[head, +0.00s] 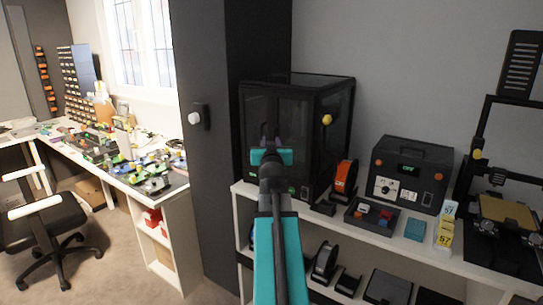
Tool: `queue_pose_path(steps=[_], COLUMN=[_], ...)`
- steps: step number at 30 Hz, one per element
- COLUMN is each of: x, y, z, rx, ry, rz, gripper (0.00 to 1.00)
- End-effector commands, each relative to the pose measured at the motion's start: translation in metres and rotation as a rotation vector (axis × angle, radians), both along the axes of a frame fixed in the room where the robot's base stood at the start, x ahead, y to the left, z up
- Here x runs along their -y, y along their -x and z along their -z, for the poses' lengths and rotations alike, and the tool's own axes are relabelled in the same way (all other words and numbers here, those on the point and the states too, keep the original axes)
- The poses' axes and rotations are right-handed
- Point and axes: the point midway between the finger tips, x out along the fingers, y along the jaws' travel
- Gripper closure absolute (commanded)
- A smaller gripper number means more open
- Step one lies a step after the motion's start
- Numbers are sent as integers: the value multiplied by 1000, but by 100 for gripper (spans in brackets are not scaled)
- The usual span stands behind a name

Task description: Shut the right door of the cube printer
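The cube printer (297,84) is a black box with dark clear panels, standing on the left end of the white shelf in the head view. A yellow knob (327,119) shows at its right side, beyond the front corner. The panels are dark, and I cannot tell exactly how far the right door stands open. My gripper (269,140) points away from the camera, in front of the printer's front face and left of the yellow knob.
The white shelf (400,243) also bears an orange spool (345,178), a black power box (412,172), a small parts tray (371,217) and an open-frame printer (505,215). A dark tall cabinet (208,190) stands close left. Carpet is free at lower left, beside a chair (50,220).

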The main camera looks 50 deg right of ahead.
Motion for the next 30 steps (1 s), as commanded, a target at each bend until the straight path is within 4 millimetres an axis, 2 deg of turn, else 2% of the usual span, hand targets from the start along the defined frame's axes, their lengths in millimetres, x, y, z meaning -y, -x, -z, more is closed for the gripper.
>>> queue_pose_path(steps=[13, 30], x=[-36, -42], y=[28, 34], z=[1, 2], rx=[2, 2], ry=[1, 2], rz=[-1, 2], gripper=[73, 73])
